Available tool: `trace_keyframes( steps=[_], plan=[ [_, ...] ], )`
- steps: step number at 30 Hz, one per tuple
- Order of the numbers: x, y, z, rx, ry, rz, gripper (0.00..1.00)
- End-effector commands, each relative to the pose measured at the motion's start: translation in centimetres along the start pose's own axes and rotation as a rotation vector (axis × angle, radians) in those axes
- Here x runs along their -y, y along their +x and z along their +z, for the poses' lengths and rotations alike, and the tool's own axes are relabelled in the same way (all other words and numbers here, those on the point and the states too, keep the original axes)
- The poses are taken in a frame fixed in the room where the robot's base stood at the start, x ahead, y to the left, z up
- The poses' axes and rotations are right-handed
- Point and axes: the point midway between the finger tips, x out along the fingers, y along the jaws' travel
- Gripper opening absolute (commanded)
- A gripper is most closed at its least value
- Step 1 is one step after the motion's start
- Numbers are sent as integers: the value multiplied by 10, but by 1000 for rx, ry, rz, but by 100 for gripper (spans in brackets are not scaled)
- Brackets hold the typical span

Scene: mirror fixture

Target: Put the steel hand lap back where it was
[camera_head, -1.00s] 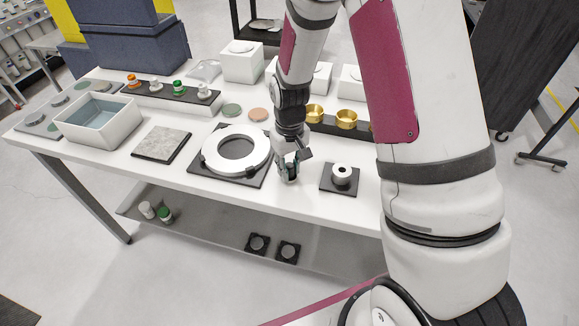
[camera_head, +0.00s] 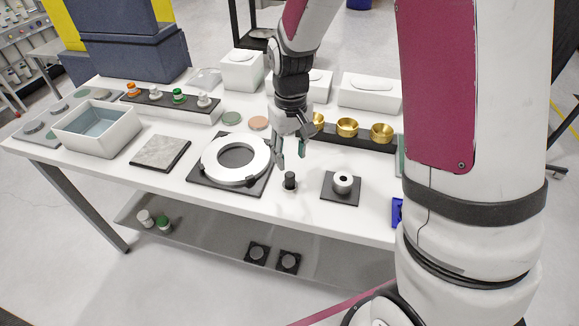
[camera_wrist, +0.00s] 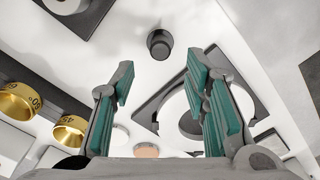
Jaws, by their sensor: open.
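The ring fixture (camera_head: 209,167) lies left of the knob. A dark pad (camera_head: 338,196) with a steel piece (camera_head: 343,182) lies right. Brass cups (camera_head: 347,128) stand behind. A stone plate (camera_head: 160,151) and grey-white bin (camera_head: 120,140) are farther left. Bare table lies in front.

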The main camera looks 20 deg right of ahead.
Motion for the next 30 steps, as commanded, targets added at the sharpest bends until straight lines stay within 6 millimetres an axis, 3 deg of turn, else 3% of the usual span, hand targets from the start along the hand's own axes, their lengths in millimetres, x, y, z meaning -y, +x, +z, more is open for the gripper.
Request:
trace_keyframes(
  steps=[3,10,14,21,30],
  plan=[
    [0,-18,-1,-3,0,0,42],
    [0,-39,2,-10,2,1,42],
    [2,-68,14,-50,12,7,42],
    [9,-142,66,-182,48,23,42],
    [20,-198,148,-349,94,35,42]
  ],
)
